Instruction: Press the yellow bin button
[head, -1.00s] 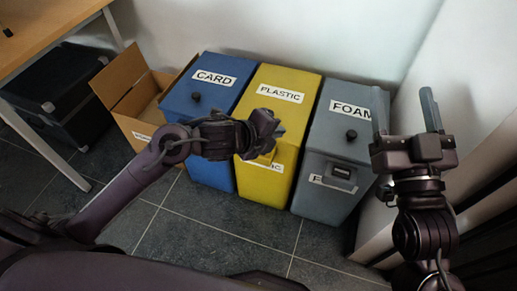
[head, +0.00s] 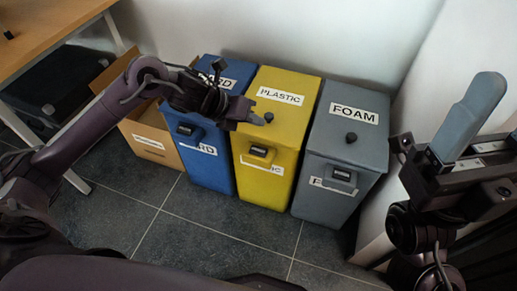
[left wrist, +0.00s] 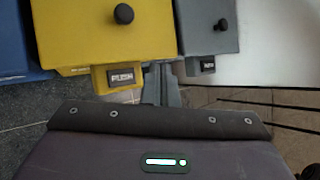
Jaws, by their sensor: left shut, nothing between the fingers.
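The yellow bin (head: 282,82), labelled PLASTIC, stands between two other bins. Its black PUSH button (head: 259,152) sits in a yellow housing on the upper front; it also shows in the left wrist view (left wrist: 122,77). A dark round knob is on its lid (left wrist: 123,13). My left gripper (head: 261,119) is shut and empty, its tips over the bin's front lid area in the head view. In the left wrist view its grey fingers (left wrist: 165,82) appear just right of the button housing, apart from the button in the picture. My right gripper (head: 468,118) is at the right; its finger gap is unclear.
A blue bin (head: 177,125) stands left of the yellow one, partly behind my left arm. A grey FOAM bin (head: 330,145) stands right, with its own button (head: 341,174). A cardboard box (head: 150,138) and a wooden table (head: 50,22) are left. Tiled floor in front is clear.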

